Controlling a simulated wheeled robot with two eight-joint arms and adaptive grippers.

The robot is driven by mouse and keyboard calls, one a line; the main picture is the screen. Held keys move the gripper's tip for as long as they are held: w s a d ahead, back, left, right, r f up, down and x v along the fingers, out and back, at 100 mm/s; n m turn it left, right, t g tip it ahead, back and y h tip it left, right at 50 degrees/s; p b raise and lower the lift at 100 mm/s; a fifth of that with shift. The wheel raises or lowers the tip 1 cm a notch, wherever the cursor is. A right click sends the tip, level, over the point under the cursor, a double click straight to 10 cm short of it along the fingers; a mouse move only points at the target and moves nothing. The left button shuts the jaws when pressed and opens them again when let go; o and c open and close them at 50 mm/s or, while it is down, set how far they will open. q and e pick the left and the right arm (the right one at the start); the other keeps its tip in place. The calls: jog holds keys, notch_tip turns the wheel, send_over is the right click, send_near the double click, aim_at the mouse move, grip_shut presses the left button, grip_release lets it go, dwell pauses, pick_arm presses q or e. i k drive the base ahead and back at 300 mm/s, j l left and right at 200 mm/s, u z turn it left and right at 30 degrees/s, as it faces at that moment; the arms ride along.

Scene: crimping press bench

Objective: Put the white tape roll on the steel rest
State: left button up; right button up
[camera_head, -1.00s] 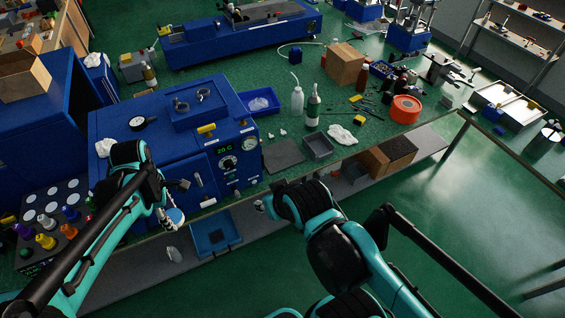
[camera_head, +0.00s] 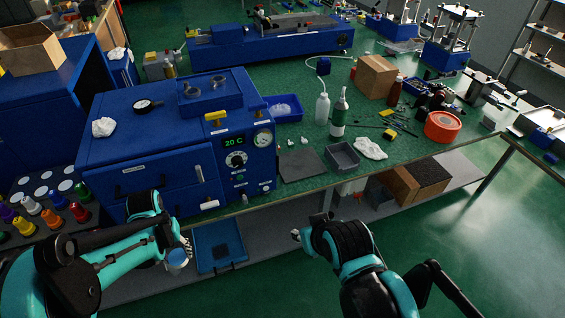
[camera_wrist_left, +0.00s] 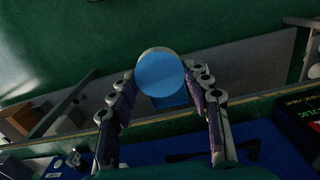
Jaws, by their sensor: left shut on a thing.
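My left gripper (camera_head: 184,250) is below the front edge of the bench, in front of the blue oven. It is shut on a small round thing (camera_head: 177,259) with a pale rim and blue face, which looks like the white tape roll. In the left wrist view this roll (camera_wrist_left: 160,73) sits between the fingertips of the left gripper (camera_wrist_left: 162,85), clear of any surface. I cannot surely pick out the steel rest; a flat dark grey plate (camera_head: 302,166) lies at the bench's front edge. My right gripper (camera_head: 298,235) is small, dark and partly hidden by its arm.
The blue oven (camera_head: 150,160) fills the left of the bench. A blue tray (camera_head: 219,246) lies on the lower shelf. A grey bin (camera_head: 342,156), a white cloth (camera_head: 370,148), bottles and an orange roll (camera_head: 443,127) stand right of the plate. Coloured bottles (camera_head: 54,220) stand at left.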

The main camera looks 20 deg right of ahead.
aim_at(299, 164)
jog(key=i+l+z, duration=0.15)
jog(key=l+z, duration=0.2)
jog(key=i+l+z, duration=0.15)
jog(key=z, duration=0.15)
jog(key=i+l+z, duration=0.2)
jog(key=l+z, duration=0.15)
jog(key=i+l+u, duration=0.55)
jog(key=i, duration=0.15)
